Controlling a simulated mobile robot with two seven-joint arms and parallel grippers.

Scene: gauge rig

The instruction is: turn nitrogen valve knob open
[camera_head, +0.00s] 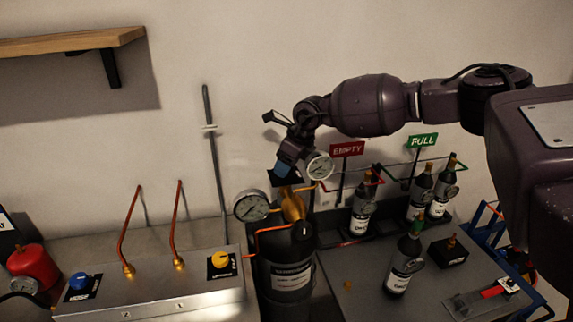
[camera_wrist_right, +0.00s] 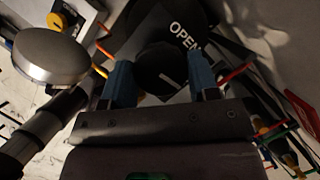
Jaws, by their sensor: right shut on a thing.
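The nitrogen valve knob (camera_wrist_right: 158,66) is dark and round, with a light mark on its face, in the right wrist view. A dark plate beside it carries the word OPEN (camera_wrist_right: 184,37). My right gripper (camera_head: 285,165) reaches down over the top of the black cylinder (camera_head: 289,278). Its blue fingers (camera_wrist_right: 161,78) stand on either side of the knob and are shut on it. In the head view the gripper hides the knob. Two dial gauges, one on the left (camera_head: 251,205) and one on the right (camera_head: 320,166), flank the brass regulator (camera_head: 292,206). My left gripper is not in view.
Several dark bottles (camera_head: 408,262) stand to the right, near red EMPTY (camera_head: 347,149) and green FULL (camera_head: 423,140) signs. A metal panel (camera_head: 160,287) with blue (camera_head: 78,281) and yellow (camera_head: 219,259) knobs lies left. A wooden shelf (camera_head: 75,42) is upper left.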

